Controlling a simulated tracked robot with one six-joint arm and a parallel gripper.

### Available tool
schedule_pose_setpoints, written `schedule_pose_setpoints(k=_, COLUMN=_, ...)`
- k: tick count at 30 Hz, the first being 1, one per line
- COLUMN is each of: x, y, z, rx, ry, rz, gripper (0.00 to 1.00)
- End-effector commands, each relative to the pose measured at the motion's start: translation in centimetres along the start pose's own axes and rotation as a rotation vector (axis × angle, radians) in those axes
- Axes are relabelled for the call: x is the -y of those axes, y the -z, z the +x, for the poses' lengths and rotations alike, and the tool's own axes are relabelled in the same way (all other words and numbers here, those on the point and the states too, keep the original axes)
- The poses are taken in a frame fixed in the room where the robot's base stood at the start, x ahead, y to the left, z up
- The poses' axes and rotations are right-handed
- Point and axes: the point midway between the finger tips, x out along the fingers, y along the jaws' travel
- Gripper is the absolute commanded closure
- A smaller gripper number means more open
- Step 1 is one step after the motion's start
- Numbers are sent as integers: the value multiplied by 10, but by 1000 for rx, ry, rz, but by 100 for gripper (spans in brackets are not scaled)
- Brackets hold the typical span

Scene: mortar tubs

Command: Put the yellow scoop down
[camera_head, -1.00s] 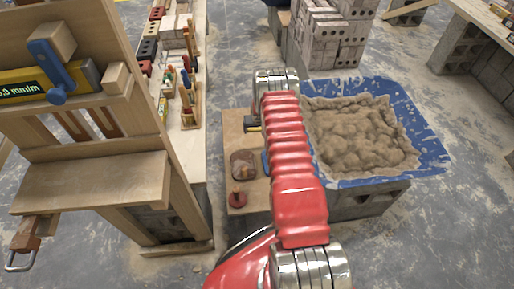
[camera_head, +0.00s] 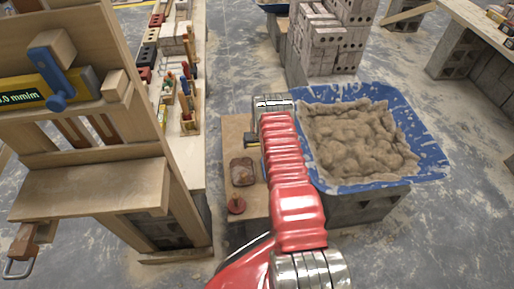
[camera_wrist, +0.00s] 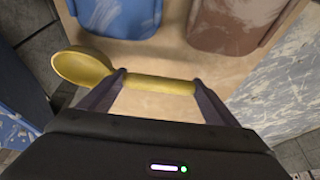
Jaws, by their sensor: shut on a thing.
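The yellow scoop (camera_wrist: 85,67) shows in the wrist view, with its round bowl at the left and its handle running right. My gripper (camera_wrist: 160,84) is shut on the scoop's handle, one finger on each side. The scoop is over or on a wooden board (camera_wrist: 175,105); I cannot tell whether it touches it. In the head view the gripper and most of the scoop are hidden behind my red arm; a small yellow bit shows left of the arm.
In the wrist view a blue piece (camera_wrist: 118,16) and a brown piece (camera_wrist: 236,24) lie on the board beyond the scoop. In the head view, the blue tub (camera_head: 427,160) of mortar stands right of my arm. A wooden rack (camera_head: 95,185) stands left.

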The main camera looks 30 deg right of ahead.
Motion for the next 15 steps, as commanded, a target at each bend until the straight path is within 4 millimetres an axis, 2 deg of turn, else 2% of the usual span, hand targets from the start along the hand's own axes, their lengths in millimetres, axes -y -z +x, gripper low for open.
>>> schedule_pose_setpoints(k=6, x=0, y=-8, z=21, rx=-1, ry=0, rz=-1, gripper=66)
schedule_pose_setpoints(k=15, x=0, y=-9, z=23, rx=-2, ry=0, rz=-1, gripper=66)
